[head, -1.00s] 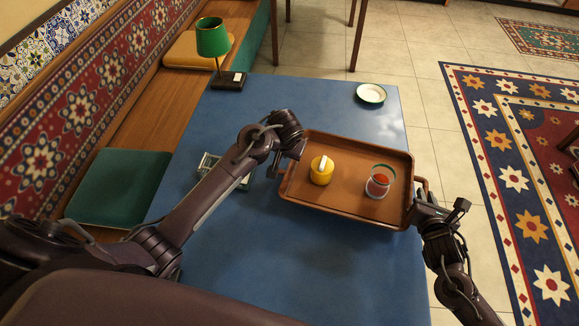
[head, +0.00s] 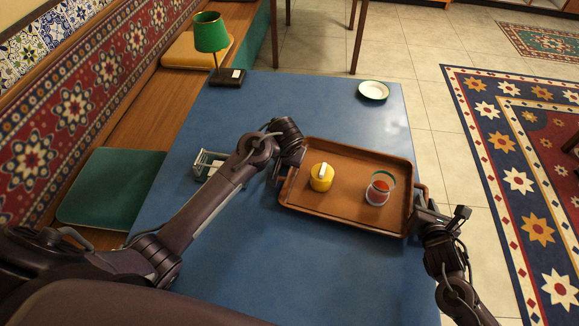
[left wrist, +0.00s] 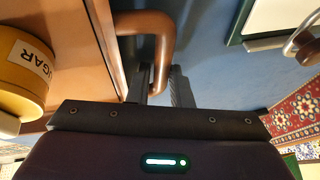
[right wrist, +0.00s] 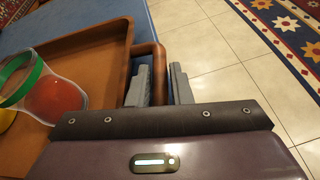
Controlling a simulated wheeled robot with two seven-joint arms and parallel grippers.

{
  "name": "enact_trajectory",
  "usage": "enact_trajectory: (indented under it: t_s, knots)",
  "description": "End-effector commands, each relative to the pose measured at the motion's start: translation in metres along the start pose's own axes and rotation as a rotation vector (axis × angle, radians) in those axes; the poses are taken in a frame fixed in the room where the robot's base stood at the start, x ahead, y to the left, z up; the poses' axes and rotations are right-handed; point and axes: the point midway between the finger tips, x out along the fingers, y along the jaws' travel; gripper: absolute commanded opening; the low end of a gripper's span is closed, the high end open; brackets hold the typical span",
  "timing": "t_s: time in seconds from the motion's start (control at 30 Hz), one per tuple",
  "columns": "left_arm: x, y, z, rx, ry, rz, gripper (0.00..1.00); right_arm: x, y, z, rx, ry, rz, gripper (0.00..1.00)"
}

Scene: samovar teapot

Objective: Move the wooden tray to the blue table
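The brown wooden tray (head: 335,207) is over the right part of the blue table (head: 240,250); I cannot tell whether it touches the tabletop. It carries a yellow sugar pot (head: 321,178) and a clear glass with a green rim and red contents (head: 379,189). My left gripper (left wrist: 162,88) is shut on the tray's left handle (left wrist: 158,28). My right gripper (right wrist: 158,88) is shut on the right handle (right wrist: 158,60). In the head view, my left gripper is mostly hidden by its own arm.
A small metal holder (head: 207,165) stands on the table left of the tray. A green lamp (head: 211,35) and a white plate with a dark rim (head: 373,91) are toward the far edge. The table between them is clear. A cushioned bench (head: 110,185) runs along the left.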

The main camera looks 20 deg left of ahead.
Motion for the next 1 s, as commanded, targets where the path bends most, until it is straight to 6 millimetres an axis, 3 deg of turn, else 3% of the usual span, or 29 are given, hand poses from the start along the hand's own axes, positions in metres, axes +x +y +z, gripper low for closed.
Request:
enact_trajectory:
  t_s: [0.13,0.47,0.57,1.0]
  knots:
    - [-0.001,0.0,0.0,0.0,0.0,0.0,0.36,-0.001,0.0,0.001,-0.001,0.001,0.001,0.36]
    - [-0.005,0.0,-0.001,0.0,0.0,0.001,0.36,-0.001,0.001,0.001,0.0,0.001,0.001,0.36]
    - [-0.017,0.001,-0.001,0.0,0.002,0.003,0.36,-0.001,0.001,0.001,0.0,0.001,0.002,0.36]
    - [-0.104,0.001,-0.001,-0.001,0.002,0.002,0.36,-0.001,0.001,0.001,0.0,0.001,0.002,0.36]
